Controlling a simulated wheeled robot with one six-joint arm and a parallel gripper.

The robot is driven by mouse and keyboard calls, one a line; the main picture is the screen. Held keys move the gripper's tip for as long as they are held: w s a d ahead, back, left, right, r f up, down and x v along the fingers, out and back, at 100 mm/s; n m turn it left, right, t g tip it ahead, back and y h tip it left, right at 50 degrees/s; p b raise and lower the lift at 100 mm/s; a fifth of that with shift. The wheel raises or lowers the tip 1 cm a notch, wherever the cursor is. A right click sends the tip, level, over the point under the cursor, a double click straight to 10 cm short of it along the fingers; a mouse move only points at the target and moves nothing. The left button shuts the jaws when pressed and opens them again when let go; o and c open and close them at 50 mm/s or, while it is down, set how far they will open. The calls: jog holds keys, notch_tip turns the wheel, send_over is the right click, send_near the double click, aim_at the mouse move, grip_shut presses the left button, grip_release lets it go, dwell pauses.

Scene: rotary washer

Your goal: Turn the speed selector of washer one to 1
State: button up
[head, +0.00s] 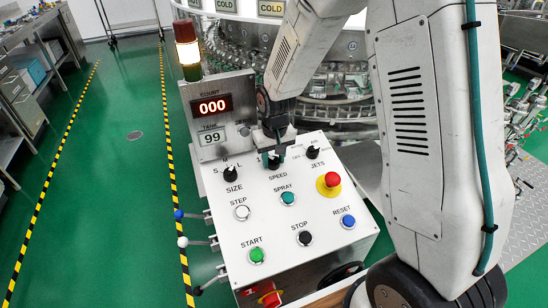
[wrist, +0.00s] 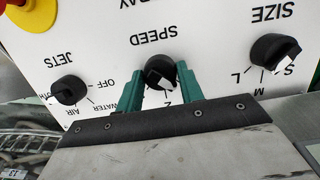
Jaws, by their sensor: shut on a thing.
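The white mark faces the palm side. A 2 shows beside the right finger; the other scale marks are hidden. In the head view the selector (head: 274,162) is at the back middle of the white panel, partly covered by my gripper (head: 273,153).
The size knob (head: 230,173) and jets knob (head: 312,152) flank the selector closely. A red emergency button (head: 332,180) and several coloured push buttons lie toward the panel's front. The display box (head: 211,106) and signal light (head: 187,48) rise behind left. Green floor is clear at left.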

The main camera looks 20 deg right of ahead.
aim_at(274, 160)
jog(key=o, duration=1)
jog(key=shift+r, duration=0.1)
jog(key=r, duration=0.7)
jog(key=shift+s+r, duration=0.3)
jog(key=shift+r, duration=0.05)
